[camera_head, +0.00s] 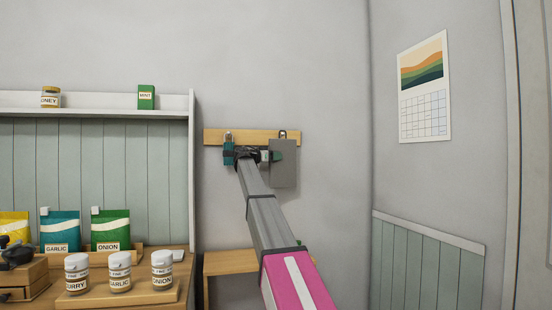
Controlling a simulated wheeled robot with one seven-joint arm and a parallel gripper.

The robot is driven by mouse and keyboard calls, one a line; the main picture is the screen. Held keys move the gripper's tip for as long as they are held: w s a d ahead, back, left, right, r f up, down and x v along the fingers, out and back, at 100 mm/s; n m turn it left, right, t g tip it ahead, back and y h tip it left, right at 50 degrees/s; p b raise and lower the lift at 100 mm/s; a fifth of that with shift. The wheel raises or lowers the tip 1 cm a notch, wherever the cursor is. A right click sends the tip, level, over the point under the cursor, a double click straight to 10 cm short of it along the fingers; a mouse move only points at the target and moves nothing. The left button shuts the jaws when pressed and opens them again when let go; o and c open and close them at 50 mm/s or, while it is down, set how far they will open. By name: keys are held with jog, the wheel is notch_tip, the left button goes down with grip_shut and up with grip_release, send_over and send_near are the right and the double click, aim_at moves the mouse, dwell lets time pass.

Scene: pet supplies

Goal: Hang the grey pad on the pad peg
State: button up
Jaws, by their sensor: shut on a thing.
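The grey pad (284,175) hangs flat and upright just below the right end of a wooden peg rail (252,137) on the back wall. My wrist hides part of the rail's underside.
A teal item (229,153) hangs at the rail's left end, close to my wrist. A wooden stand (230,263) is below. At left, a shelf (90,112) and a counter with jars (120,270) and pouches. A calendar (424,90) hangs on the right wall.

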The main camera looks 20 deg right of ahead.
jog(key=shift+w+f, duration=0.3)
jog(key=shift+w, duration=0.55)
jog(key=shift+w+f, duration=0.3)
jog(key=shift+w, duration=0.5)
jog(key=o, duration=1.1)
jog(key=v, duration=1.1)
jog(key=shift+s, duration=0.15)
